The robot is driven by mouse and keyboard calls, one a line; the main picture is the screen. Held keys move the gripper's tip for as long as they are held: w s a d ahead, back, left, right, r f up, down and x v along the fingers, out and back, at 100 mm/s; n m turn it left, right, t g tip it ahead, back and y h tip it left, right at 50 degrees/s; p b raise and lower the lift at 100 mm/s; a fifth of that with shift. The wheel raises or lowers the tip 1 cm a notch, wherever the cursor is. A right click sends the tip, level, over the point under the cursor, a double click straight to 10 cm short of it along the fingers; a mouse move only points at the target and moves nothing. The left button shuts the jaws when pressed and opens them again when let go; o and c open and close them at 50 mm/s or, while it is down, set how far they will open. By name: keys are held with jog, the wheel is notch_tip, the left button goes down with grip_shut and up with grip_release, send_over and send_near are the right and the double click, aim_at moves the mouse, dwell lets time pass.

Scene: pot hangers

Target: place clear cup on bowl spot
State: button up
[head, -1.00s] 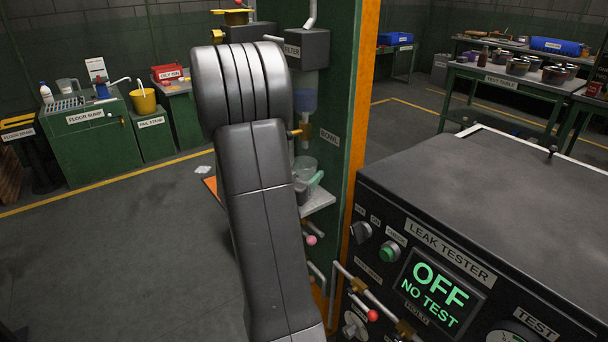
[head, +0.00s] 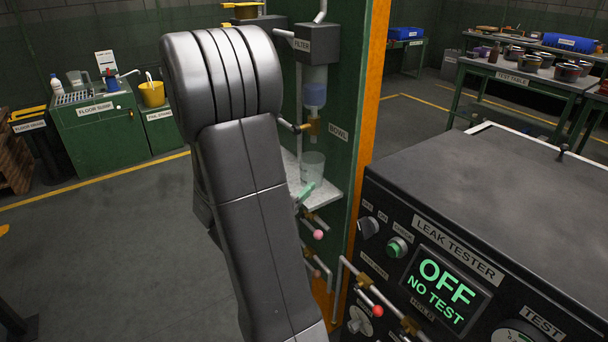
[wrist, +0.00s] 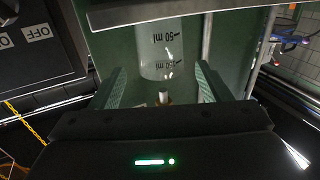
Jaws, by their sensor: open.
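The clear cup (head: 313,163) stands upright on a pale shelf (head: 329,190) below the filter bowl (head: 315,95), near the brass drain valve (head: 311,128) and the BOWL label (head: 338,134). My gripper (head: 305,191) is at the near side of the cup, with one green finger showing; my arm hides the rest. In the wrist view, my gripper (wrist: 160,78) has its two green fingers wide apart with nothing held between them. The cup (wrist: 161,45), with its millilitre marks, is just beyond the fingertips. Whether a finger touches it I cannot tell.
The leak tester (head: 440,255) stands close on the right, its screen reading OFF, NO TEST. Pipes and a pink-knobbed valve (head: 318,235) are below the shelf. A green panel (head: 350,75) with an orange edge stands behind. The floor on the left is clear.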

jog(key=shift+v, duration=1.55)
